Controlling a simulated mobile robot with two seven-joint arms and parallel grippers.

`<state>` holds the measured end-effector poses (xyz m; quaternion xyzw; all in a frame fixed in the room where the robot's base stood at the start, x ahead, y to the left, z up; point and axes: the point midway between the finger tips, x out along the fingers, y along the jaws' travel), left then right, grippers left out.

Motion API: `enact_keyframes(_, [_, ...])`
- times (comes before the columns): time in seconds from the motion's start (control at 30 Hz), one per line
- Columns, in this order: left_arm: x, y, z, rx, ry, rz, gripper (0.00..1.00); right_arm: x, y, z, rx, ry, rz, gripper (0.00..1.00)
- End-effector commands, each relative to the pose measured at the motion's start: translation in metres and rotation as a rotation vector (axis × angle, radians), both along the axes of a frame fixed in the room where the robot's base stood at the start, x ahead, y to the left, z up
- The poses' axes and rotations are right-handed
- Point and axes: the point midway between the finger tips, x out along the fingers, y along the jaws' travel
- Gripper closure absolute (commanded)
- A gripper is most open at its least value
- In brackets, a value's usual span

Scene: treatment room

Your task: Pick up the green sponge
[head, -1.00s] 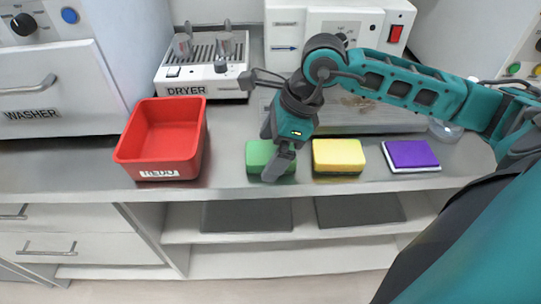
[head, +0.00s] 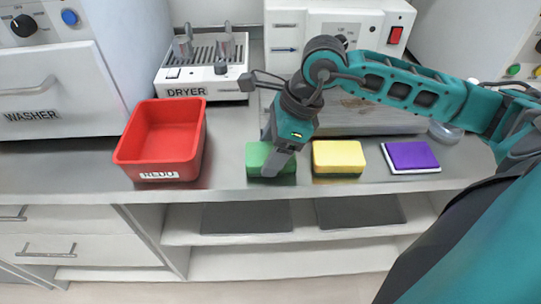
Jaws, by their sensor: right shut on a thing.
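The green sponge (head: 258,158) sits on the grey counter, left of the yellow sponge. My right gripper (head: 273,165) reaches down over it from above, with its fingers closed on the sponge. Part of the sponge is hidden behind the near finger. The sponge appears to be still at counter level. My left gripper does not show in the head view.
A red bin (head: 192,170) labelled REDO stands to the left. The dryer (head: 205,82) and a white machine (head: 287,22) stand behind. The counter's front edge (head: 330,188) is close.

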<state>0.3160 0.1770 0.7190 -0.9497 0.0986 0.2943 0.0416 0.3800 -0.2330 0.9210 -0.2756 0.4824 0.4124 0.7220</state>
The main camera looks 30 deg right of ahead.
Motion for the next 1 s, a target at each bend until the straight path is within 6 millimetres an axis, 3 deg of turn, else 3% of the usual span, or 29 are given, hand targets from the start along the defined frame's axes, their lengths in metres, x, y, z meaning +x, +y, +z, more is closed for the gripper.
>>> enact_keyframes(0.47, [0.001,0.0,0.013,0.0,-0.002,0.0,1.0,0.001,0.0,0.012,0.001,-0.003,0.0,0.6])
enact_keyframes(0.67, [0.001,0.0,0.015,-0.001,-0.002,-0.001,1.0,0.002,0.0,0.059,0.0,-0.01,0.001,0.6])
enact_keyframes(0.8, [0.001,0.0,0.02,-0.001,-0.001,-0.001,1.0,0.002,0.0,0.106,0.0,-0.011,0.002,0.6])
enact_keyframes(1.0, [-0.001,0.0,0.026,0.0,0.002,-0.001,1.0,0.001,0.0,0.16,0.001,-0.008,0.002,0.6])
